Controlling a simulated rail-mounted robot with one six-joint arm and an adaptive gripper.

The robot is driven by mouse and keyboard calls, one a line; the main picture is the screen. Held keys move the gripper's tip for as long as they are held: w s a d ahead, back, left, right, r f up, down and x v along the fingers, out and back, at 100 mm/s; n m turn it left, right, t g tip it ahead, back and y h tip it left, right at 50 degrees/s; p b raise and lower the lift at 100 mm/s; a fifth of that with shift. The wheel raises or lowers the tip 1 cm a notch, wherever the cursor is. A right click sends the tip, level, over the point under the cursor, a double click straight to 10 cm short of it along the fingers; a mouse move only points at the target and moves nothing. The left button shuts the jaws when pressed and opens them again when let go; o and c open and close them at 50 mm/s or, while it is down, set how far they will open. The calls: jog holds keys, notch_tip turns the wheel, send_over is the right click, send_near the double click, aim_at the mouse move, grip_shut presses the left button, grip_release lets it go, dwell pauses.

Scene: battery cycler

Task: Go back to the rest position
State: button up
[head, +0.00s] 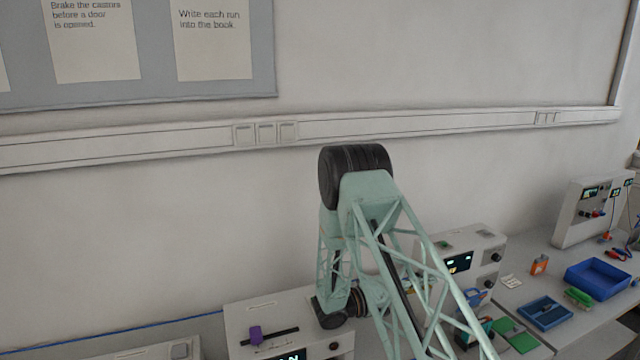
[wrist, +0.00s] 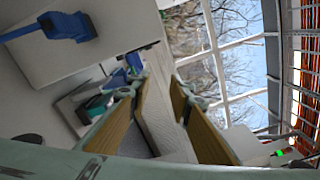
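My gripper (wrist: 156,92) shows in the wrist view as two yellow-brown finger pads, set apart with a gap between them. It is open, and I see nothing held; only a pale grey surface shows through the gap. In the head view my pale green lattice arm rises mid-picture and folds down in front of the bench instruments. The gripper is hidden or too small to make out there. No marker of a rest position is visible.
At right are a blue bin (head: 597,279), a blue tray (head: 545,313) and an orange item (head: 539,264).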

jog(key=s+d+r+m+g+y+b, duration=0.2)
jog(key=s+d+r+m+g+b, duration=0.35)
jog(key=s+r+m, duration=0.65)
jog(key=s+r+m+g+y+b, duration=0.3)
jog(key=s+m+y+b, duration=0.15)
jog(key=s, duration=1.15)
jog(key=s+a+f+m+t+y+b, duration=0.1)
jog(key=s+a+m+t+y+b, duration=0.1)
jog(key=s+a+m, duration=0.4)
jog(key=s+a+f+m+t+y+b, duration=0.1)
jog(key=s+a+m+y+b, duration=0.4)
jog(key=s, duration=0.9)
jog(key=s+a+f+m+t+y+b, duration=0.1)
jog(key=s+a+m+t+y+b, duration=0.2)
jog(key=s, duration=0.7)
jog(key=shift+s+a+f+m+b, duration=0.35)
jog(key=shift+a+m+b, duration=0.7)
jog(key=shift+a+m, duration=0.95)
jog(key=shift+r+y, duration=0.1)
jog(key=shift+y, duration=0.15)
jog(key=shift+c, duration=0.5)
